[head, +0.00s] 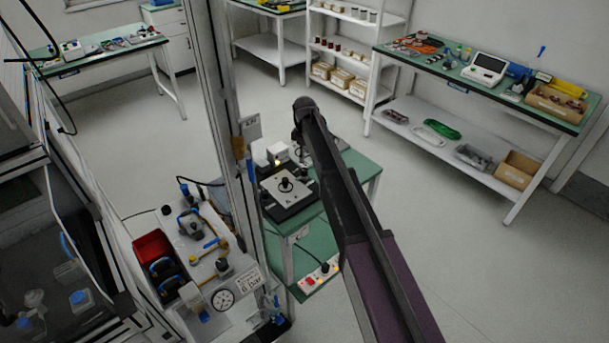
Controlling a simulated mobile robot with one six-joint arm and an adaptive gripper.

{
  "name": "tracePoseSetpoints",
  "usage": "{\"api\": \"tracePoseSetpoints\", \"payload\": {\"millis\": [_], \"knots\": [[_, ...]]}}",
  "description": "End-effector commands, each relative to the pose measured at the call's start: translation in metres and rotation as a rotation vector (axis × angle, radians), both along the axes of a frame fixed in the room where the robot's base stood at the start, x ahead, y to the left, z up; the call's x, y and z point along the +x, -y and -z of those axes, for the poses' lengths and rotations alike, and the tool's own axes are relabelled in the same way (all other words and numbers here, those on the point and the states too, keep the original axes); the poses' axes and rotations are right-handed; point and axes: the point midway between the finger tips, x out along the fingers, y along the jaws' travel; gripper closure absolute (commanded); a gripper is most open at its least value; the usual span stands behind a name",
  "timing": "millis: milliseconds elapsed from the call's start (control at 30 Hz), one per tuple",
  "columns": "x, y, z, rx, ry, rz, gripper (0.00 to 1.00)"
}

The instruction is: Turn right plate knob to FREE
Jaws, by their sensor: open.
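A light square plate (298,198) with a black knob (286,185) at its centre lies on a black base on a small green table (363,166). I cannot read any FREE mark or tell the knob's setting at this size. I cannot tell whether this is the right plate knob; another black knob (222,265) stands on the test bench at the lower left. My dark arm reaches up from the bottom, and its bend is just behind and right of the plate. My gripper cannot be made out; it seems hidden behind the arm.
A small white box (277,152) with a lit lamp stands behind the plate. A metal column (226,120) rises just left of the table. The bench has a pressure gauge (223,299) and red bin (152,248). A power strip (318,278) lies below. Floor at right is clear.

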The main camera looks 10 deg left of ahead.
Motion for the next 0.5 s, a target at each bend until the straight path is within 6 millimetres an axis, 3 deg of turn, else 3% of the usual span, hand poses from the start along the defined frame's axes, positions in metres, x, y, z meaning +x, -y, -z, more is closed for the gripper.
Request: {"api": "tracePoseSetpoints", "payload": {"millis": [500], "knots": [[0.0, 0.0, 0.044, 0.0, 0.0, 0.0, 0.27]]}}
